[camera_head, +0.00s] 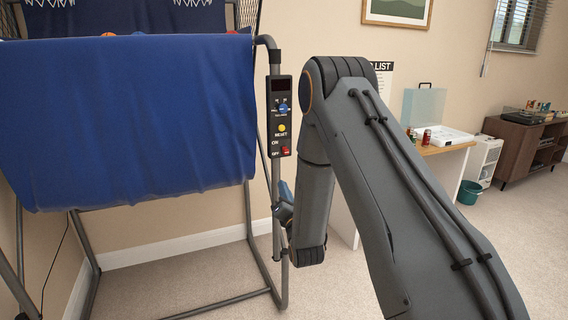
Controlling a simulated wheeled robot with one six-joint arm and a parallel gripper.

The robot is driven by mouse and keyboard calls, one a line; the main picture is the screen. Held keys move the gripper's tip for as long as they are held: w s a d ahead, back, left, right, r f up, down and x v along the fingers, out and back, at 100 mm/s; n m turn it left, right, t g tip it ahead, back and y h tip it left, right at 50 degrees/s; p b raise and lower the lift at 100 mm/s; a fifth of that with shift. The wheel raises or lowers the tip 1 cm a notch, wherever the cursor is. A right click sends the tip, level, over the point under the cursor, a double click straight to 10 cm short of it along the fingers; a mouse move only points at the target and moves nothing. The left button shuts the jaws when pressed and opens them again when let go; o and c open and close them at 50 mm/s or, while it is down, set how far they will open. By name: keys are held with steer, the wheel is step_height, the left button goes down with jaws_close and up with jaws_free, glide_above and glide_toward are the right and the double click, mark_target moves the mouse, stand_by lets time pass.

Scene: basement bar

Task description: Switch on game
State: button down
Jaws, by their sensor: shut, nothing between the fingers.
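The game is a basketball arcade frame with a blue cloth ramp (130,125) at the left. A black control panel (280,88) is fixed to its right upright post. The panel has a blue knob (283,107), a yellow reset button (282,128) and a red power switch (285,150) beside the ON and OFF labels at the bottom. I cannot tell the switch's position. My gripper (281,211) is shut and empty, below the panel and close to the post. My wrist partly hides it, and I cannot tell whether it touches the post.
My arm fills the middle right. Behind it are a wooden desk (448,148) with a white case and cans, a teal bucket (470,192) and a brown cabinet (520,150). The game's metal legs (262,262) stand on the carpet. Open carpet lies at lower right.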

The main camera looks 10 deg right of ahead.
steer(key=p, duration=0.5)
glide_toward(281, 147)
steer(key=w+f, duration=0.1)
steer(key=w, duration=0.2)
steer(key=w+a+f, duration=0.1)
steer(key=shift+w+f, duration=0.25)
steer(key=shift+f, duration=0.05)
steer(key=shift+w+d+r, duration=0.15)
steer(key=shift+d+r, duration=0.2)
steer(key=shift+r, duration=1.55)
